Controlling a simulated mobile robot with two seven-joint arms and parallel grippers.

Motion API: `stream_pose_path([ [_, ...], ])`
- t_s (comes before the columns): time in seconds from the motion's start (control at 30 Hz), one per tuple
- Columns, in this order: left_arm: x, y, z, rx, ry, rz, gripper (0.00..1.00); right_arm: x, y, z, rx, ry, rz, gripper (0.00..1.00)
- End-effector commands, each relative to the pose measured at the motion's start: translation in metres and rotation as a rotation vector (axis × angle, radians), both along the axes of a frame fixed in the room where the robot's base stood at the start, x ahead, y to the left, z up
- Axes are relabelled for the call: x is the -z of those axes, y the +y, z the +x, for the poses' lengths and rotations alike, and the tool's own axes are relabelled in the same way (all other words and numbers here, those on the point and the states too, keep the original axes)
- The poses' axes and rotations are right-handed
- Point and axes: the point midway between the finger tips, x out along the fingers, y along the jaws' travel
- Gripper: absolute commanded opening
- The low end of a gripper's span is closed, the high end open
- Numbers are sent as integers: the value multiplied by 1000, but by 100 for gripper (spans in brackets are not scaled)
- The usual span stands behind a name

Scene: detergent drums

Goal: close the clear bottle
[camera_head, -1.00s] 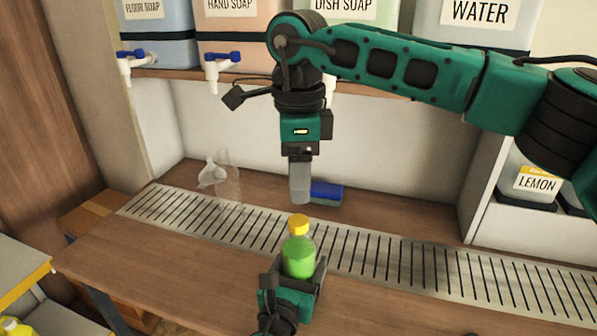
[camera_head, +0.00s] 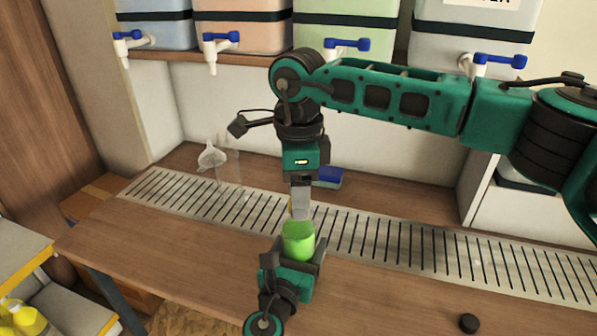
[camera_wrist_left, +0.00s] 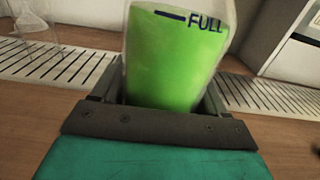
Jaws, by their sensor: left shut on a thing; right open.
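The clear bottle (camera_head: 298,241) holds green liquid and stands upright, with a "FULL" mark visible in the left wrist view (camera_wrist_left: 175,60). My left gripper (camera_head: 295,262) is shut on its body from the near side. My right gripper (camera_head: 300,214) points straight down at the bottle's top, its jaws open. I cannot tell whether the fingers touch the cap.
A clear funnel (camera_head: 211,158) and an empty clear container (camera_head: 229,172) stand at the back left. A blue sponge (camera_head: 328,178) lies behind the right gripper. A small black disc (camera_head: 469,323) lies at the front right. Dispensers with blue taps (camera_head: 347,44) hang above. The slotted metal grate (camera_head: 420,243) is mostly clear.

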Motion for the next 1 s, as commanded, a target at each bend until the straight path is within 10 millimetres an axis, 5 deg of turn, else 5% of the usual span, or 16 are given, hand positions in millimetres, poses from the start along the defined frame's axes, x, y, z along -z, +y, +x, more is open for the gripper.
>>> stream_pose_path([
  [0.4,0,0,0,0,1,0,0,8,0,0,0,0,-1,56],
  [1.0,0,0,0,0,1,0,0,7,0,0,0,0,0,0],
])
